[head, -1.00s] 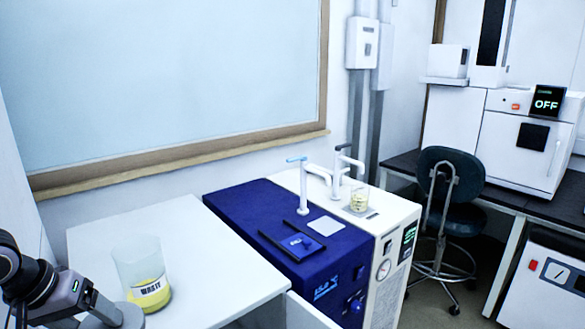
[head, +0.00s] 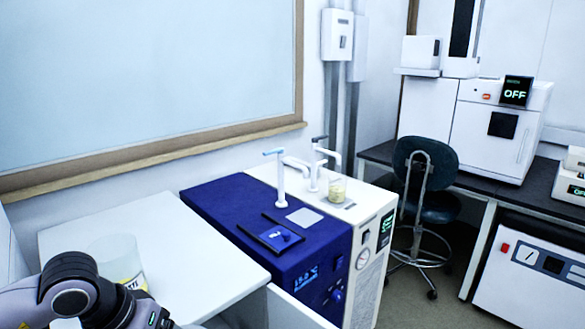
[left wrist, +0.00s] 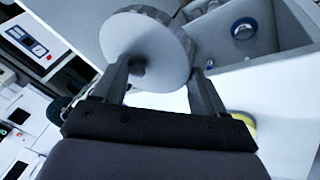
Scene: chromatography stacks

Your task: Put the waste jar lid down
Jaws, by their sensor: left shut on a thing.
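In the left wrist view, my left gripper (left wrist: 155,72) is shut on the waste jar lid (left wrist: 146,42), a round light-grey disc with a small knob between the fingers. The lid is held off to the side of the jar. In the head view, the clear waste jar (head: 128,268) with yellow content stands open on the white table (head: 190,262), partly hidden behind my left arm. The lid and my left fingertips are hidden in the head view. A bit of yellow (left wrist: 250,124) shows beside the gripper in the wrist view. My right gripper is not in view.
A blue and white machine (head: 235,205) with taps stands right of the table, a small beaker (head: 337,190) on top. The table right of the jar is clear. A grey open compartment (left wrist: 270,70) with small items shows in the wrist view. A chair (head: 425,180) stands farther back.

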